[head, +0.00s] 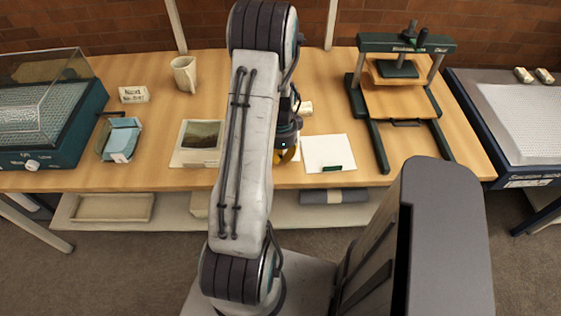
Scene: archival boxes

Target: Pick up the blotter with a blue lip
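A light blue and grey block-like object (122,141) lies on the left of the wooden table, beside the green-framed case; its blue parts fit the blotter, but its details are too small to be sure. A white sheet (327,151) with a small dark green tab at its lower edge lies right of my arm. My gripper (287,155) is mostly hidden behind my arm, above the table's middle between the picture card and the white sheet. Its fingers are not clear, and I cannot tell whether it holds anything.
A green press (400,90) stands at right. A clear-lidded case (50,105) is at left. A shelf below holds a tray (113,208) and a grey roll (334,197).

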